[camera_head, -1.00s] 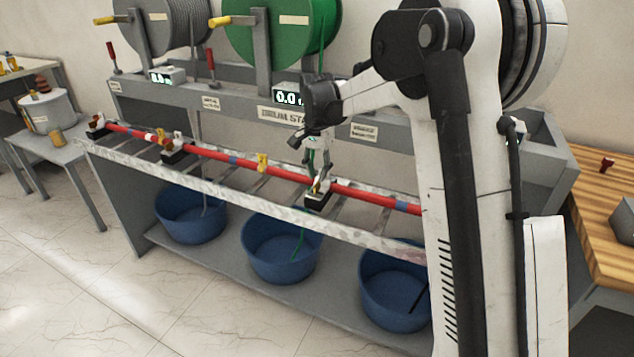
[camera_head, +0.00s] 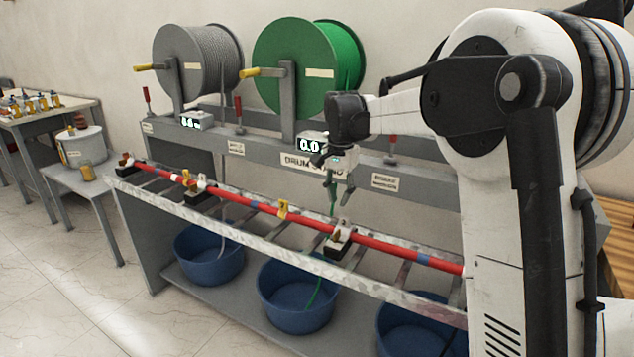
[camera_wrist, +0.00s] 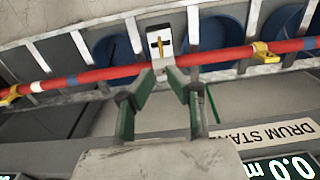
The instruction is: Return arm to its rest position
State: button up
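My gripper (camera_head: 336,192) hangs above and behind the red rod (camera_head: 262,208) at the drum stand, above the right black-and-white clamp block (camera_head: 338,243). In the wrist view, its two green-and-grey fingers (camera_wrist: 160,74) are apart, with a narrow gap and nothing visible between them. The clamp block (camera_wrist: 161,46) shows beyond the fingertips. My arm is bent, reaching from the right side of the head view toward the stand.
The drum stand (camera_head: 262,153) carries a grey cable drum (camera_head: 198,60) and a green cable drum (camera_head: 308,65). Blue tubs (camera_head: 298,295) stand on its lower shelf. A side table (camera_head: 75,175) holds a pot. Open floor (camera_head: 75,290) lies at the left.

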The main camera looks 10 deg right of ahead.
jog(key=s+r+n+t, duration=0.2)
jog(key=s+r, duration=0.2)
jog(key=s, duration=0.6)
jog(key=s+r+n+t, duration=0.2)
jog(key=s+r, duration=0.1)
jog(key=s, duration=0.7)
jog(key=s+f+n+t, duration=0.1)
jog(key=s+f+n, duration=0.1)
jog(key=s, duration=0.6)
jog(key=s+f+n+t, duration=0.2)
jog(key=s+f, duration=0.3)
jog(key=s, duration=0.4)
jog(key=shift+s, duration=0.1)
